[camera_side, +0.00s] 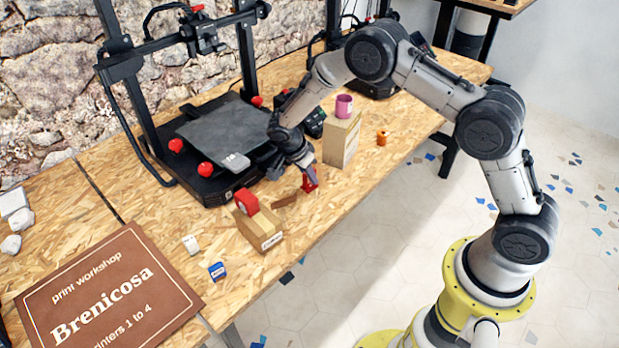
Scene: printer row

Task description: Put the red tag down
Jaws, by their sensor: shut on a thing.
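The red tag (310,184) is at the fingertips of my gripper (309,172), at the front part of the wooden bench, right of the printer. My gripper points down and is shut on the tag. The tag is close to the bench top; I cannot tell whether it touches it. My fingers hide its upper part.
A taller box (342,142) with a pink mug (344,106) stands behind right, near an orange spool (381,138). A blue tag (217,271) and white tag (191,245) lie front left. A printer (222,135) is left.

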